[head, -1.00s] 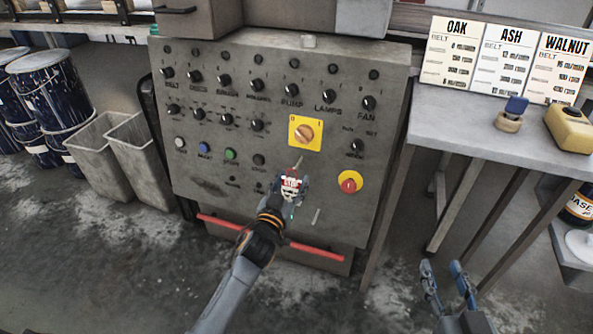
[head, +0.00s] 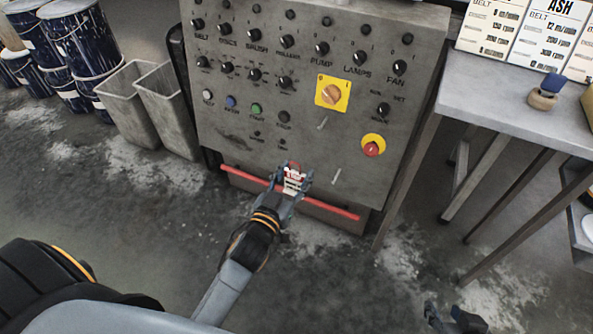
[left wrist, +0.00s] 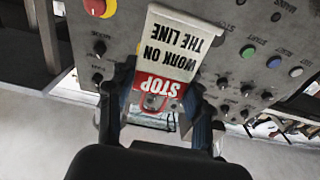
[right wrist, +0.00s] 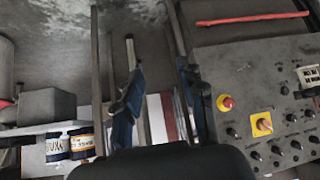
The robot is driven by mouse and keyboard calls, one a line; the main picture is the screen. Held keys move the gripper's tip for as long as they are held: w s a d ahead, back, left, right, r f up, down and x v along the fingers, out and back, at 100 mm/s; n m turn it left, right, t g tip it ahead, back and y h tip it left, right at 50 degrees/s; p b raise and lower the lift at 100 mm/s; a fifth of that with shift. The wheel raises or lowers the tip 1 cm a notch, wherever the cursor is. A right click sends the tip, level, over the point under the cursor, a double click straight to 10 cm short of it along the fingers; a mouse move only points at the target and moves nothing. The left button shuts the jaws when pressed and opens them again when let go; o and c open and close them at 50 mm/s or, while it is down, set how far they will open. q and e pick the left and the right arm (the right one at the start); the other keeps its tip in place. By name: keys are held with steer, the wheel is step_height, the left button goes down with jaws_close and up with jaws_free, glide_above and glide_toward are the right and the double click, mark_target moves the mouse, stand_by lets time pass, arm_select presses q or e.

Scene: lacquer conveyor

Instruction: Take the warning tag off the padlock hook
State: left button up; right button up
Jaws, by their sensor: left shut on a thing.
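The warning tag (head: 293,183) is white with a red STOP band. My left gripper (head: 292,188) is shut on it, in front of the lower part of the grey control panel, near the red bar. In the left wrist view the tag (left wrist: 172,48) shows upside down between the fingers (left wrist: 163,103). A small pale hook (head: 322,124) sticks out below the yellow rotary switch (head: 332,93), with the tag apart from it. A second pale bar (head: 336,176) is lower down. I cannot make out a padlock. My right gripper (right wrist: 160,105) is open and empty, low at the right.
The red bar (head: 330,209) runs across the panel (head: 230,140) front. A red stop button (head: 373,146) is on its right side. A grey table (head: 500,105) with speed cards stands right. Grey bins (head: 168,110) and dark drums (head: 77,40) stand left. Floor in front is clear.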

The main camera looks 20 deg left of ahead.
arm_select(q)
steer(key=shift+r+p, duration=0.65)
steer(key=shift+p, duration=0.05)
steer(key=shift+r, duration=0.15)
arm_select(e)
steer(key=s+d+f+g+h, duration=0.1)
steer(key=s+g, duration=0.3)
steer(key=s, duration=0.4)
steer(key=shift+d+f, duration=0.7)
steer(key=shift+d, duration=0.05)
arm_select(q)
steer(key=s+p, duration=0.2)
steer(key=s, duration=0.6)
steer(key=shift+a, duration=0.15)
arm_select(e)
steer(key=shift+w+r+g, duration=0.2)
steer(key=shift+r+g, duration=0.1)
stand_by(1.0)
steer(key=shift+w+r, duration=0.1)
steer(key=shift+r, duration=0.05)
stand_by(0.4)
